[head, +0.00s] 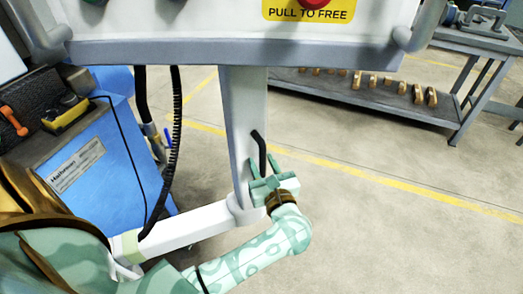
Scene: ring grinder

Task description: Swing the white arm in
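The white arm runs as a horizontal beam (185,228) from the lower left to a joint at the foot of a white upright post (240,120). The post carries a white control panel (225,52) at the top of the view. A short bent black bar (261,147) shows at the post's right side. My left gripper (264,162) is beside the lower post, its two green fingers pointing up and spread apart. The black bar passes between the fingers with visible gaps; contact cannot be told. My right gripper is out of view.
A blue cabinet (130,150) with tools on top stands at the left. Black cables (177,130) hang beside it. A grey bench (370,95) with several tan pieces on its shelf stands at the back. The floor (400,235) at the right is clear.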

